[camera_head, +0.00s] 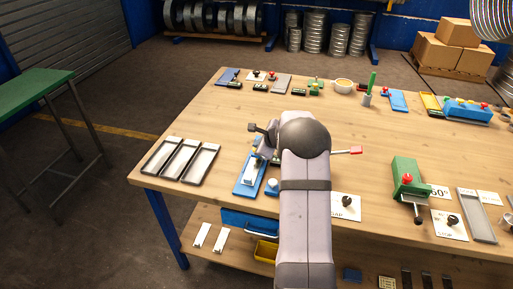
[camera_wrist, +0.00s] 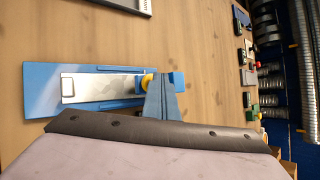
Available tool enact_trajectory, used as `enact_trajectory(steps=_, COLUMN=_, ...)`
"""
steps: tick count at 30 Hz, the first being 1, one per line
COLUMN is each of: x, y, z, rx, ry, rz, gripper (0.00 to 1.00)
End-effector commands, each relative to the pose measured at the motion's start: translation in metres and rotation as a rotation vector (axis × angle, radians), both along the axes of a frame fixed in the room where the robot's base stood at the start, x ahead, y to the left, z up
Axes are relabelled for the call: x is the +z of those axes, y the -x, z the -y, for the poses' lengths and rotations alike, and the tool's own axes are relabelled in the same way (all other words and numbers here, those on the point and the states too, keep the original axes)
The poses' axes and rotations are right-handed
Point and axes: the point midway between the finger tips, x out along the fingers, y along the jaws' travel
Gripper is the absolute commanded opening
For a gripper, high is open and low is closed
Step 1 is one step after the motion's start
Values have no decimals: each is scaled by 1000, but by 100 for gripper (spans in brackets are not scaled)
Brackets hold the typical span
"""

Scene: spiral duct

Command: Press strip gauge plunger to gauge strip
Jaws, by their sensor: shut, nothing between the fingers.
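The strip gauge is a blue base (camera_wrist: 40,90) with a pale metal strip (camera_wrist: 100,88) lying along it between low blue rails. In the head view the gauge (camera_head: 242,188) lies near the table's front edge, left of my arm. A yellow round part (camera_wrist: 147,79), seemingly the plunger, shows at the right end of the strip in the wrist view. My gripper (camera_wrist: 161,84) is shut and empty, its fingertips over or beside this yellow part. The fingers hide some of it, and I cannot tell whether they touch it.
Black-rimmed trays (camera_head: 181,160) stand left of the gauge. A small white-topped blue piece (camera_head: 272,185) sits close to its right. A green fixture with a red knob (camera_head: 407,178) stands farther right. Several small tools line the back edge. The table middle behind my arm is clear.

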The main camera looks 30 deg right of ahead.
Motion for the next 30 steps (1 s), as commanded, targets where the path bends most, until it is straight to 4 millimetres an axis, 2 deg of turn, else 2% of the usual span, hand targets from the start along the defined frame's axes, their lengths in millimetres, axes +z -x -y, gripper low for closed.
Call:
enact_trajectory(steps=14, x=-3, y=1, z=0, rx=0, ry=-1, rz=-3, gripper=0)
enact_trajectory(steps=30, x=21, y=0, z=0, rx=1, ry=-1, rz=-2, gripper=0)
